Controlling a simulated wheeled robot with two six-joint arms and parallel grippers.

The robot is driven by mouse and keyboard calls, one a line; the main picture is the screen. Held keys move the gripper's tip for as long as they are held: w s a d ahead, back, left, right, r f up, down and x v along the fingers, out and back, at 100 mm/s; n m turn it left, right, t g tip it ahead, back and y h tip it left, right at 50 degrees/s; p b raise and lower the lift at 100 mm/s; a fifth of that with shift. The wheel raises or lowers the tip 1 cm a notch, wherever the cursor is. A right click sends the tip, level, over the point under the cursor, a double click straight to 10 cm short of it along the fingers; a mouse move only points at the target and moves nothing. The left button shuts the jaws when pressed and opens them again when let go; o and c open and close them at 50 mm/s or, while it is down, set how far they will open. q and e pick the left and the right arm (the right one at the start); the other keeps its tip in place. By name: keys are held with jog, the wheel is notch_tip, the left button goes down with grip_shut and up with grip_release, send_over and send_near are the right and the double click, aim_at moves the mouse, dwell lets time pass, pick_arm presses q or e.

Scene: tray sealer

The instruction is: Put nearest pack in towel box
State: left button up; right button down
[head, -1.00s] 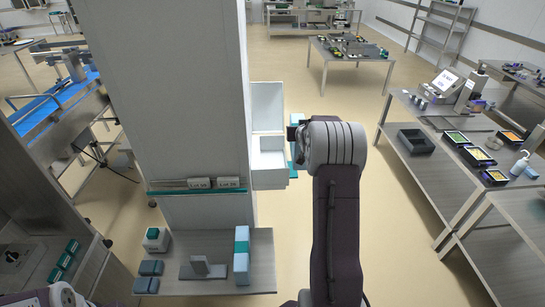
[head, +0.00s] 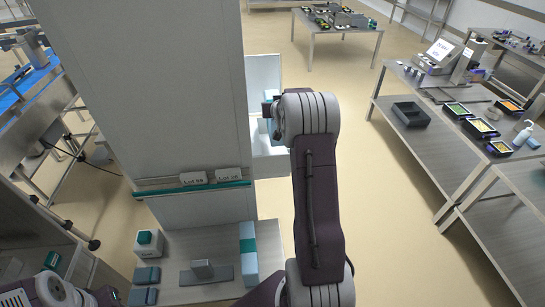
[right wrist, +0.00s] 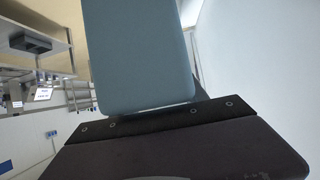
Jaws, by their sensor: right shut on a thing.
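My right gripper (head: 268,108) is shut on a blue pack (head: 274,128), at the open white box fixed beside the tall grey column. The pack is mostly hidden by my wrist in the head view. In the right wrist view the blue pack (right wrist: 140,55) stands up from the dark jaw (right wrist: 165,120), with a pale wall close on the right. The white box (head: 270,168) has a raised back panel. The pack overlaps its opening; how deep it sits is unclear. My left arm shows at the lower left, but its gripper is out of view.
A shelf below the column (head: 210,240) holds a blue pack with a teal band (head: 248,258), small blue-grey packs (head: 146,275), a white dispenser (head: 148,243) and a grey stand (head: 203,272). A steel table (head: 400,150) stands at right. The floor between is clear.

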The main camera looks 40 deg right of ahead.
jog(key=shift+w+f, duration=0.1)
jog(key=shift+f, duration=0.5)
jog(key=shift+w+f, duration=0.1)
jog(key=shift+w, duration=0.1)
jog(key=shift+w+f, duration=0.2)
jog(key=shift+f, duration=0.1)
jog(key=f, duration=0.4)
jog(key=shift+s+f+p, duration=0.25)
jog(key=shift+p, duration=0.05)
jog(key=shift+f, duration=0.45)
notch_tip(320, 180, down, 4)
jog(key=shift+w+r+p, duration=0.1)
jog(key=shift+r+p, duration=0.05)
jog(key=shift+p, duration=0.2)
jog(key=shift+f, duration=0.3)
pick_arm(q)
jog(key=shift+w+f, duration=0.1)
jog(key=shift+w, duration=0.2)
pick_arm(e)
jog(key=c, duration=0.6)
grip_release()
